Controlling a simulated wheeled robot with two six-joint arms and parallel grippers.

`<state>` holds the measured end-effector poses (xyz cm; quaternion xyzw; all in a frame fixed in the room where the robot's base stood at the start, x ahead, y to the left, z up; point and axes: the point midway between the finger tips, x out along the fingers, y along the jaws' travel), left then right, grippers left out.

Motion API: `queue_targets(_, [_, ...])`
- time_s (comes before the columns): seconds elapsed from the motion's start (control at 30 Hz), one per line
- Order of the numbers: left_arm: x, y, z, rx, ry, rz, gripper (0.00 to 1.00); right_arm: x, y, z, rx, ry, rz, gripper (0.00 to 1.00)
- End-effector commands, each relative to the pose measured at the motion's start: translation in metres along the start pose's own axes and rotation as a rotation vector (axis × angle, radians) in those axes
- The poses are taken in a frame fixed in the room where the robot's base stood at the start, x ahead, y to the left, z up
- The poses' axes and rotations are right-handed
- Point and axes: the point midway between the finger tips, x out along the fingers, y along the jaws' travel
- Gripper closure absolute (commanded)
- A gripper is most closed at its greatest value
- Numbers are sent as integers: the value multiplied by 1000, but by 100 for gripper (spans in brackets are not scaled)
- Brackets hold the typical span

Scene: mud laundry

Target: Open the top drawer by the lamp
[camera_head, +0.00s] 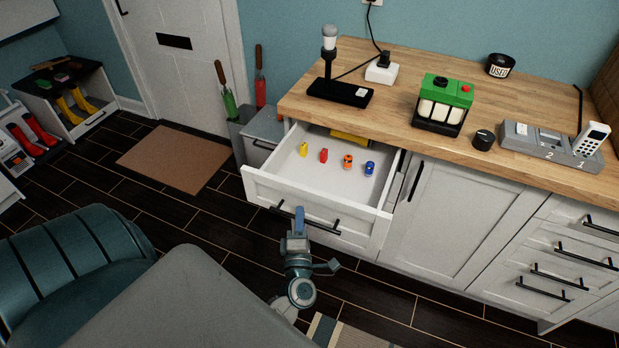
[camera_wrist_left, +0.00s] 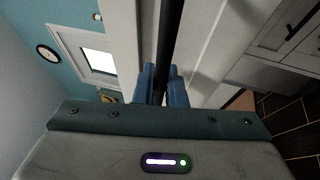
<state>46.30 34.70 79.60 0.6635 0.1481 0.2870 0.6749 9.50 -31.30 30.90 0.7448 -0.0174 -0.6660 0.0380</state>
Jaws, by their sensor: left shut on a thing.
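The white top drawer (camera_head: 318,203) below the lamp (camera_head: 329,37) stands pulled out from the wooden counter. Inside it lie small yellow, red, orange and blue items, with a larger yellow thing (camera_head: 350,137) at the back, partly hidden under the counter. My left gripper (camera_head: 299,218) is at the drawer front, shut on the black bar handle (camera_head: 325,230). In the left wrist view the dark handle (camera_wrist_left: 169,40) runs between the two blue fingers (camera_wrist_left: 161,86). My right gripper is not in view.
On the counter (camera_head: 400,108) stand a green-topped device (camera_head: 443,103), a black jar (camera_head: 500,65) and a grey dock with a white handset (camera_head: 590,139). A grey bin (camera_head: 264,133) stands left of the drawer. A teal chair (camera_head: 70,262) and grey surface (camera_head: 180,305) fill the lower left.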

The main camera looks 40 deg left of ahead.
Motion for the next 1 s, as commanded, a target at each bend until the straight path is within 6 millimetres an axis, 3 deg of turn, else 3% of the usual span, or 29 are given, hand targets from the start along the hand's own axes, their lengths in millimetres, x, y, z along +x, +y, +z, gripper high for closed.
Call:
queue_targets(0.03, [-15, 1, -6, 1, 1, -6, 100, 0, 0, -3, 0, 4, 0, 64])
queue_targets(0.2, [-53, 9, -22, 2, 2, -5, 100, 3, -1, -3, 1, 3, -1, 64])
queue_targets(0.43, [-91, 17, -37, 2, 1, -4, 100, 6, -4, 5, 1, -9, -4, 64])
queue_targets(0.7, [-111, 23, -46, 0, 0, -2, 100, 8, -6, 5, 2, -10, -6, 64])
queue_targets(1.0, [-113, 24, -46, 0, 0, -1, 100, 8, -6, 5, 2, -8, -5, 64])
